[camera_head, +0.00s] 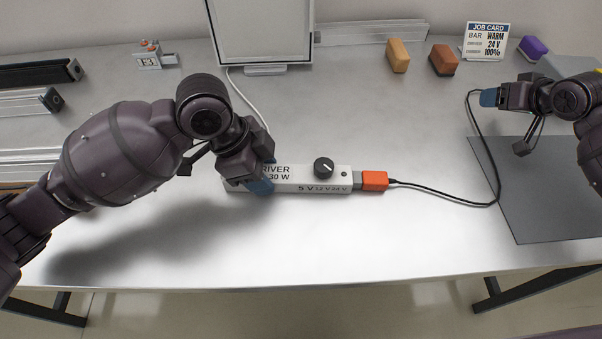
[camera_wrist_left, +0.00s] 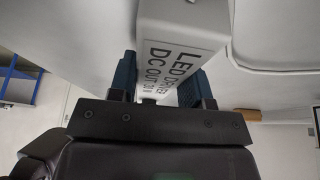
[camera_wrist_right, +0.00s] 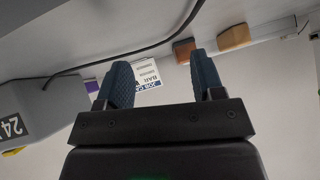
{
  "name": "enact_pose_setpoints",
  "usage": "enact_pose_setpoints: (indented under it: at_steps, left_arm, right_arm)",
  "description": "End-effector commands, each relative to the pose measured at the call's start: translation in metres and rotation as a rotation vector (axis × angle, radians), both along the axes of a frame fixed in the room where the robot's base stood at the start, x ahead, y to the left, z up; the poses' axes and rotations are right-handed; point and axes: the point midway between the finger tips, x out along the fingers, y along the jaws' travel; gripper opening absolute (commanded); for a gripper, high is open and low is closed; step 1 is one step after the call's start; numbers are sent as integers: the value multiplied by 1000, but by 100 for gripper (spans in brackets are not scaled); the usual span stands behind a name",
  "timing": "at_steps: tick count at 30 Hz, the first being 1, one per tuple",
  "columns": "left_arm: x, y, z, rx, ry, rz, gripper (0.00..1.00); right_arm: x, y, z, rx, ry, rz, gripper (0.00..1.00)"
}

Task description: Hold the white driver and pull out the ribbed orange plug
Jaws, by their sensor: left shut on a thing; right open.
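The white driver (camera_head: 315,174) lies on the table in the middle of the head view, with a black knob on top and voltage marks along its front. My left gripper (camera_head: 261,178) is shut on the driver's left end; the left wrist view shows the white driver body (camera_wrist_left: 182,40) between its blue fingers (camera_wrist_left: 157,85). The orange plug (camera_head: 375,181) sits at the driver's right end, with a black cable leaving it. Its ribs are too small to make out. My right gripper (camera_head: 490,97) is open, above the table to the right of the plug, apart from it.
The black cable (camera_head: 440,194) curves up toward my right gripper. A grey mat (camera_head: 540,190) lies at right. Orange (camera_head: 398,55), brown-red (camera_head: 443,60) and purple (camera_head: 533,47) blocks and a job card (camera_head: 486,41) stand at the back. The front table is clear.

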Motion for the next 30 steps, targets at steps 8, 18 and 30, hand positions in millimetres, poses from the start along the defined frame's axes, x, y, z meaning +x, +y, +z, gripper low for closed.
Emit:
enact_pose_setpoints:
  at_steps: [8, 18, 30]
  left_arm:
    - [0, 0, 0, 0, 0, 0, 14]
    - [0, 0, 0, 0, 0, 0, 14]
    - [0, 0, 0, 0, 0, 0, 14]
  right_arm:
    - [8, 113, 6, 10, 127, 241, 62]
    - [-18, 243, 24, -86, 302, 593, 62]
    - [-83, 340, 50, -376, 511, 999, 62]
